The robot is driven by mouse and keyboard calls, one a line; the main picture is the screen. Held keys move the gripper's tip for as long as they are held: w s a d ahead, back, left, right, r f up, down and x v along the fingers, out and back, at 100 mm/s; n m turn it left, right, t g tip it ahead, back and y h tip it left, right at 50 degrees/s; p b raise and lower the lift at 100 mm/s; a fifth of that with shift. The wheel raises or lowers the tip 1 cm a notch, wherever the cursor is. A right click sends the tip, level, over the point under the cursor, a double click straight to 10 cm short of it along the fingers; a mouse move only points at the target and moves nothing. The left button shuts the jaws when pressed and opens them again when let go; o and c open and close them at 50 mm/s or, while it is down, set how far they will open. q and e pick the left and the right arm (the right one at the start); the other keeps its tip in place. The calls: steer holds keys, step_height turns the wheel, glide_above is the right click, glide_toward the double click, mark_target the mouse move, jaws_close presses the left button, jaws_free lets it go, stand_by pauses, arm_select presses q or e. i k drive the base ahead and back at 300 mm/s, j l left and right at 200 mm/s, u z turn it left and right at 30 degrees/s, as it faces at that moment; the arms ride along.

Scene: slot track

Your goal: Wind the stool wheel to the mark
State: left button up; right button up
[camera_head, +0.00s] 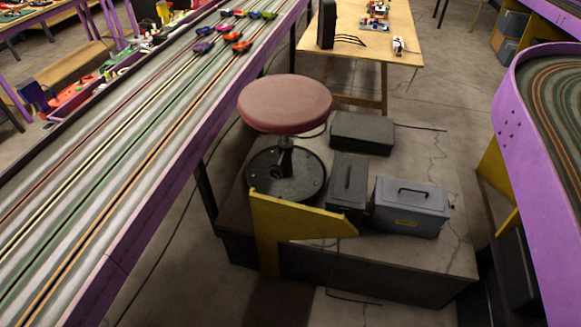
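A stool stands on a low dark platform near the middle of the head view. It has a round, worn red seat (285,103). A short black post joins the seat to a round black disc-like base (300,187), partly hidden by the seat and a yellow bracket. I cannot tell which round part is the wheel, and I make out no clear mark on either. Neither of my grippers shows in this view, and nothing visible touches the stool.
A purple-edged slot track (130,150) with small cars runs along the left. A yellow bracket (290,218) stands before the stool. Grey cases (410,207) sit on the platform (390,262). A wooden table (345,48) is behind; another purple track (535,130) is right.

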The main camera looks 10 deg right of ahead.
mark_target(276, 171)
steer(key=i+l+u, duration=0.15)
steer(key=l, duration=0.2)
steer(key=i+l+u, duration=0.1)
steer(key=l, duration=0.3)
steer(key=i+l+u, duration=0.15)
steer(key=l, duration=0.25)
steer(key=i+l+u, duration=0.1)
steer(key=l, duration=0.3)
